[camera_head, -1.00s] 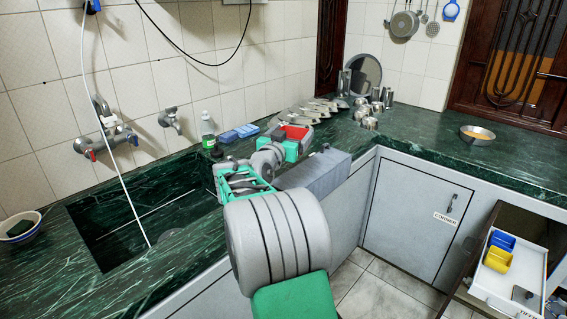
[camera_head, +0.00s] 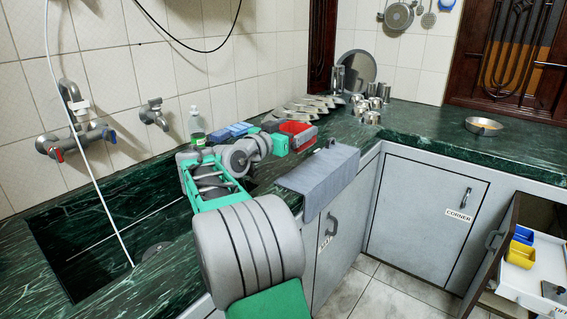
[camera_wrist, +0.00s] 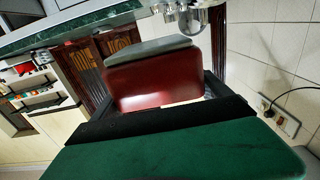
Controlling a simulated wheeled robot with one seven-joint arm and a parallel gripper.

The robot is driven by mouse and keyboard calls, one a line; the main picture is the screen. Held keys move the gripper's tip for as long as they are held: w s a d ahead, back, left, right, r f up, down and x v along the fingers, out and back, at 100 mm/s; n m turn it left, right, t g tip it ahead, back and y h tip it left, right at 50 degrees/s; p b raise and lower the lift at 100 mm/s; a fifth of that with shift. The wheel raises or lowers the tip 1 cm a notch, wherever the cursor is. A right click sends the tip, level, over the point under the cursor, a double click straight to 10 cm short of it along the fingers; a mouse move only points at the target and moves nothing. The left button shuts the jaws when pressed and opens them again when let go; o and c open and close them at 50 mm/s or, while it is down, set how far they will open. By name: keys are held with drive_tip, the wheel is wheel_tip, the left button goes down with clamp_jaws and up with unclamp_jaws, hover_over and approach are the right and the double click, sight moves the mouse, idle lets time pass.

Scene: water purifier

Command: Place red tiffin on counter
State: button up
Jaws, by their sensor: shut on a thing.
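The red tiffin (camera_head: 298,128) is at the end of my arm in the head view, over or at the green marble counter (camera_head: 425,140) on the far side of the grey cloth. In the wrist view the red tiffin (camera_wrist: 155,82) has a grey lid and sits between my gripper's dark fingers. My gripper (camera_head: 280,142) is shut on it. My arm hides part of the counter in front of the tiffin. I cannot tell whether the tiffin's underside touches the counter.
A grey cloth (camera_head: 320,180) hangs over the counter edge. Steel plates (camera_head: 312,104) and cups (camera_head: 372,103) stand behind the tiffin. A bottle (camera_head: 196,127) and blue sponges (camera_head: 232,131) are left of it. An open drawer (camera_head: 525,275) holds blue and yellow tiffins. Counter near the steel bowl (camera_head: 482,127) is clear.

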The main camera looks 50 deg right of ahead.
drive_tip(key=w+d+f, duration=0.1)
drive_tip(key=w+f, duration=0.2)
drive_tip(key=w, duration=0.1)
drive_tip(key=w+d+f, duration=0.2)
drive_tip(key=w+f, duration=0.1)
drive_tip(key=w, duration=0.1)
drive_tip(key=w+d+f+b, duration=0.1)
drive_tip(key=w+f, duration=0.2)
drive_tip(key=w, duration=0.1)
drive_tip(key=shift+w+d, duration=0.25)
drive_tip(key=shift+d, duration=0.05)
drive_tip(key=f, duration=0.2)
drive_tip(key=f+b, duration=0.1)
drive_tip(key=f, duration=0.1)
drive_tip(key=shift+w+d, duration=0.1)
drive_tip(key=shift+w, duration=0.2)
drive_tip(key=shift+r, duration=0.1)
drive_tip(key=o, duration=1.3)
drive_tip(key=shift+c, duration=0.2)
